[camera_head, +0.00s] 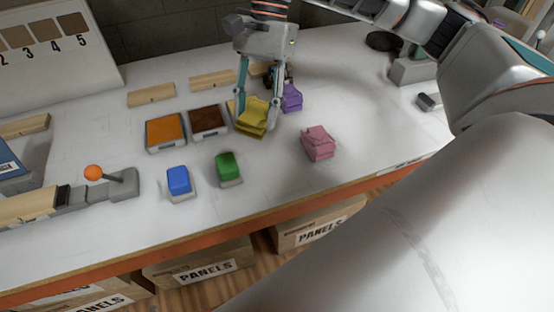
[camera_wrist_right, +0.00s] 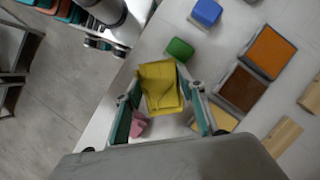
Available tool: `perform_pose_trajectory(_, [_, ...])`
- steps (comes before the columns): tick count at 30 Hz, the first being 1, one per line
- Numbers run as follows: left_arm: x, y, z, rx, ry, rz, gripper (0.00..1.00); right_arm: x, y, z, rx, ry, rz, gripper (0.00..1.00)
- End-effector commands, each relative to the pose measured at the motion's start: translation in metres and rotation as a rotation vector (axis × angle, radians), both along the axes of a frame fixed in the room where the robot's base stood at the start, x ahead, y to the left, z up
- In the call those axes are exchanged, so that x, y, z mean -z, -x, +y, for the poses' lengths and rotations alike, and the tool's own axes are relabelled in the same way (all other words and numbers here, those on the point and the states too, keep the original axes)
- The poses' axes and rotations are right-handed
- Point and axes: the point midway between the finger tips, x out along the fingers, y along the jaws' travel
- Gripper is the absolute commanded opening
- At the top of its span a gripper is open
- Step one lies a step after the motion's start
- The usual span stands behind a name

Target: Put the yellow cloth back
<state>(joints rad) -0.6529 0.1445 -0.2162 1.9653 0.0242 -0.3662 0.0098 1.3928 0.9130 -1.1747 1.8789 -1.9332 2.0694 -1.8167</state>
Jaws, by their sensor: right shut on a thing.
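The yellow cloth (camera_head: 252,118) is a folded, creased piece held between the fingers of my right gripper (camera_head: 258,118). The wrist view shows the cloth (camera_wrist_right: 160,86) between the two teal-padded fingers of the right gripper (camera_wrist_right: 161,108). A yellow pad (camera_wrist_right: 217,118) lies beside the brown pad (camera_wrist_right: 243,89) in the wrist view. In the head view the cloth hides most of that yellow pad, and I cannot tell whether the cloth touches it. My left gripper does not show clearly in either view.
A pink cloth (camera_head: 318,142) and a purple one (camera_head: 291,98) lie right of the gripper. Green (camera_head: 228,167) and blue (camera_head: 178,180) ones stand near the front edge. An orange pad (camera_head: 165,132) lies left.

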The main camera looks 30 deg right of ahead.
Motion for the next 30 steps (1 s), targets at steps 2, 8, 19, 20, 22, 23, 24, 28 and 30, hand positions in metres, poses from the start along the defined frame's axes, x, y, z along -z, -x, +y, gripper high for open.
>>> perform_pose_trajectory(2, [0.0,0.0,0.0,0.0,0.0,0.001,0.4,-0.016,0.004,-0.006,0.155,-0.002,-0.002,0.22])
perform_pose_trajectory(8, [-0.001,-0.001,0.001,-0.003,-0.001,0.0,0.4,-0.05,0.012,-0.02,0.513,-0.002,-0.001,0.22])
perform_pose_trajectory(19, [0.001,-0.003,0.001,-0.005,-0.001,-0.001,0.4,-0.064,0.019,-0.032,0.792,0.001,0.007,0.22])
perform_pose_trajectory(20, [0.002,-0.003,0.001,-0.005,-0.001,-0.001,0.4,-0.059,0.019,-0.033,0.794,0.001,0.008,0.22])
perform_pose_trajectory(22, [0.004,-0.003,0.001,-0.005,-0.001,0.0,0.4,-0.044,0.02,-0.032,0.794,0.002,0.01,0.22])
perform_pose_trajectory(23, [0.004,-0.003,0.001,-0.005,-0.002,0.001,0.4,-0.037,0.02,-0.032,0.793,0.002,0.01,0.22])
perform_pose_trajectory(24, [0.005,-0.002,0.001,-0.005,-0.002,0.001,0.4,-0.027,0.02,-0.032,0.792,0.003,0.011,0.22])
perform_pose_trajectory(28, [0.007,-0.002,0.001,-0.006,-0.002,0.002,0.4,0.005,0.02,-0.033,0.793,0.003,0.012,0.22])
perform_pose_trajectory(30, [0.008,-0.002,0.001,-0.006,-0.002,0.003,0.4,0.022,0.02,-0.032,0.792,0.003,0.012,0.22])
